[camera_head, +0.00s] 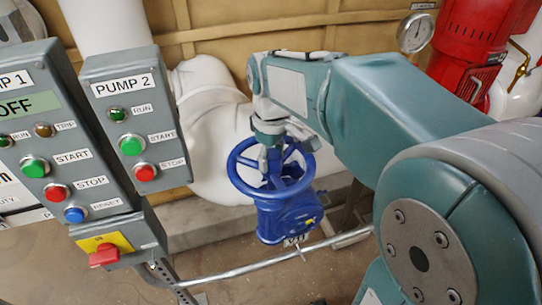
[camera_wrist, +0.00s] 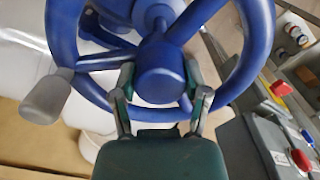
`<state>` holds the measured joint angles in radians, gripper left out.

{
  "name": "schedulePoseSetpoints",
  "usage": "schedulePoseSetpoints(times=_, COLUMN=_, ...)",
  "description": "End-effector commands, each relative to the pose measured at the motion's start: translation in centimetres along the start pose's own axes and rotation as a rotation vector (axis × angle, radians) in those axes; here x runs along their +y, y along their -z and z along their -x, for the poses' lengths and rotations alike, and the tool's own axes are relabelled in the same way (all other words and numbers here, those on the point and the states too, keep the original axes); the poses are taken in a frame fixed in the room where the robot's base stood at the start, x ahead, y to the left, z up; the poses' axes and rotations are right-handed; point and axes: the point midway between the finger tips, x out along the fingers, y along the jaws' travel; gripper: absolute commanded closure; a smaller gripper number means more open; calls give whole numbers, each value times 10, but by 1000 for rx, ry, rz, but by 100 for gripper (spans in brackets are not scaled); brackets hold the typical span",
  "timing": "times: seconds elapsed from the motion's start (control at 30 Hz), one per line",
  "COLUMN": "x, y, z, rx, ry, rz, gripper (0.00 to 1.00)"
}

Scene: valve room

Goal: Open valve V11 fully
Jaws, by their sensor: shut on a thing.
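The blue valve (camera_head: 280,217) stands left of my arm in the head view, with a small tag reading V11 (camera_head: 297,240) at its base. Its blue handwheel (camera_head: 233,172) is on top and fills much of the wrist view (camera_wrist: 62,38). My gripper (camera_head: 271,158) reaches the middle of the wheel from above. In the wrist view my gripper (camera_wrist: 163,98) has one finger on each side of the round hub (camera_wrist: 160,68), among the spokes, and is shut on the handwheel. A grey knob (camera_wrist: 46,96) sits on the rim at left. My gripper hides part of the spokes.
Grey pump boxes (camera_head: 125,115) with buttons stand left of the valve, with a red switch (camera_head: 103,256) below. A metal rail (camera_head: 245,272) crosses in front of the valve. White pipes (camera_head: 205,130) run behind. A gauge (camera_head: 415,33) and red equipment (camera_head: 478,45) are back right.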

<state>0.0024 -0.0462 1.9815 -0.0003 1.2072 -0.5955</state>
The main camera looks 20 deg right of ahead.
Motion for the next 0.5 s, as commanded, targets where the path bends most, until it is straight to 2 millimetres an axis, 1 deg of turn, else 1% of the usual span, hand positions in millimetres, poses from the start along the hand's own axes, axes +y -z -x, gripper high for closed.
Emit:
schedulePoseSetpoints(times=0.1, x=0, y=0, z=-1, rx=-2, ry=2, rz=79, gripper=93)
schedulePoseSetpoints(times=0.27, x=0, y=0, z=-1, rx=-1, ry=2, rz=145, gripper=94)
schedulePoseSetpoints(times=0.5, x=0, y=0, z=-1, rx=-1, ry=2, rz=410, gripper=93)
